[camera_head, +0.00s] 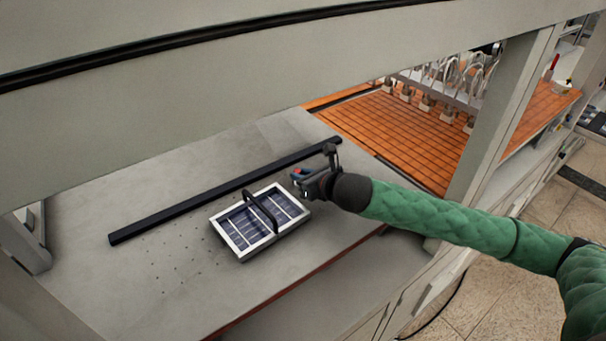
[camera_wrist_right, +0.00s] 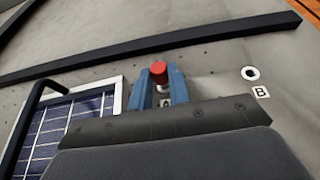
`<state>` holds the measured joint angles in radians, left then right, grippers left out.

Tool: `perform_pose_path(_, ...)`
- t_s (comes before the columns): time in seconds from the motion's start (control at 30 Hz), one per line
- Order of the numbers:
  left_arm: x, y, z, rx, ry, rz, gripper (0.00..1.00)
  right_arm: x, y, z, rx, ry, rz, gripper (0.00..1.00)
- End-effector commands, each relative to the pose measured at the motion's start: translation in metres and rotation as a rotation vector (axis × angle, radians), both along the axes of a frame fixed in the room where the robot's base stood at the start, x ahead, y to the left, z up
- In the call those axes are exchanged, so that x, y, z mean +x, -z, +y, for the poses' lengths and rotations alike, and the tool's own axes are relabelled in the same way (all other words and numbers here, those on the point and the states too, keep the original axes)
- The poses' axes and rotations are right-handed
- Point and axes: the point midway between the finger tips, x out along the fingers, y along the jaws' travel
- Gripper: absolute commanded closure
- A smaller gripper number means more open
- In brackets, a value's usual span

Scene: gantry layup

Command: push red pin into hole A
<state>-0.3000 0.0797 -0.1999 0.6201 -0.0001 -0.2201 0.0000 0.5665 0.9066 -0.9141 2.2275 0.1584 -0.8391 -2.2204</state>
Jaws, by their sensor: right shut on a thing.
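The red pin (camera_wrist_right: 160,69) shows its round red head between the blue fingers of my right gripper (camera_wrist_right: 161,84) in the right wrist view. The fingers are shut on the pin. A pale part shows just under the head. The label A (camera_wrist_right: 166,103) lies on the table between the fingers. Hole A itself is hidden, and I cannot tell how far the pin is in it. In the head view my right gripper (camera_head: 299,178) is low over the grey table, just right of the framed panel tray. My left gripper is not in view.
The white-framed tray (camera_head: 239,250) with dark panels and a black handle (camera_head: 259,209) stands close beside my right gripper. A long black bar (camera_head: 220,190) lies behind. Hole B (camera_wrist_right: 250,73) with its label (camera_wrist_right: 261,92) is at the right. A grey gantry beam (camera_head: 200,75) crosses above.

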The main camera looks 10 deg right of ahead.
Motion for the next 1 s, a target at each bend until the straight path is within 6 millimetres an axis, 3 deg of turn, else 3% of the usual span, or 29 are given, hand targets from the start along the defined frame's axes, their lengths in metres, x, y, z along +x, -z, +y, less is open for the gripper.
perform_pose_path(0.87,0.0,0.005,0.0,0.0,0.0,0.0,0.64,0.0,0.019,0.0,-0.001,0.0,0.002,1.0)
perform_pose_path(0.9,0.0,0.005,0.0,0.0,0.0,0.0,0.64,0.0,0.018,0.0,-0.001,0.0,0.002,0.76)
perform_pose_path(1.0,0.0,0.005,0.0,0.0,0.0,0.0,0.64,0.0,0.018,0.0,0.0,0.0,0.001,0.56)
